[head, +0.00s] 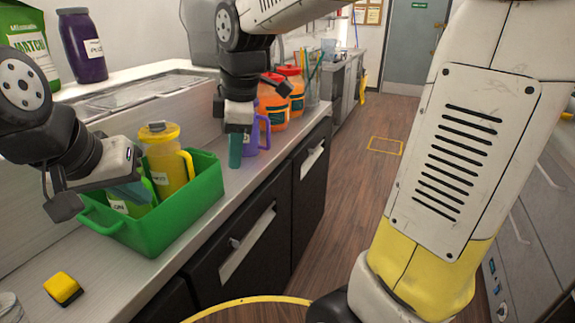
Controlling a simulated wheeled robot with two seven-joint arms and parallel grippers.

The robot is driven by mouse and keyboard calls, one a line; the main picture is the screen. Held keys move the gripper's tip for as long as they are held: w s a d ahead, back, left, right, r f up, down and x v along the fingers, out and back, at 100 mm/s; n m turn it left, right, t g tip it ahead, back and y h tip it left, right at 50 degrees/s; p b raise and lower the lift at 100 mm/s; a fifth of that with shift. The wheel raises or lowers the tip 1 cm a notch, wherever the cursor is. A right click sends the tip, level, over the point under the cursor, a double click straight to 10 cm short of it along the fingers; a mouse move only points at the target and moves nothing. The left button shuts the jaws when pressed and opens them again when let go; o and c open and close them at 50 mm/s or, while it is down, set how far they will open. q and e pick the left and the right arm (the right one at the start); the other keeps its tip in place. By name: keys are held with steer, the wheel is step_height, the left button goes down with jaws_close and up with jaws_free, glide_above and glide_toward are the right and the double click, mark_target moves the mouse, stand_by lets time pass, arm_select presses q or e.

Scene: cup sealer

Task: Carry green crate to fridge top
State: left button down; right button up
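The green crate (185,220) stands on the counter at the left, with a handle loop on its near left end. Inside it are a yellow pitcher (172,167) and a green bottle (117,205), which is partly hidden. My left gripper (130,191) is over the crate's left end, its teal finger in front of the bottle. My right gripper (235,150) hangs beyond the crate's right end, apart from it, in front of a purple pitcher (263,134). I cannot see both fingertips of either gripper clearly. No fridge top can be made out.
A yellow sponge-like block (63,289) lies at the near left. A purple jar (83,45) and a green bag (28,45) sit on the upper ledge. The wooden floor (345,190) is open down the aisle.

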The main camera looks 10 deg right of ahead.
steer(key=s+d+m+t, duration=0.3)
steer(key=s+d+m, duration=0.8)
steer(key=m, duration=0.6)
steer(key=shift+s+d+t+y, duration=0.25)
steer(key=shift+d+t+y, duration=0.05)
steer(key=shift+f, duration=0.1)
stand_by(0.9)
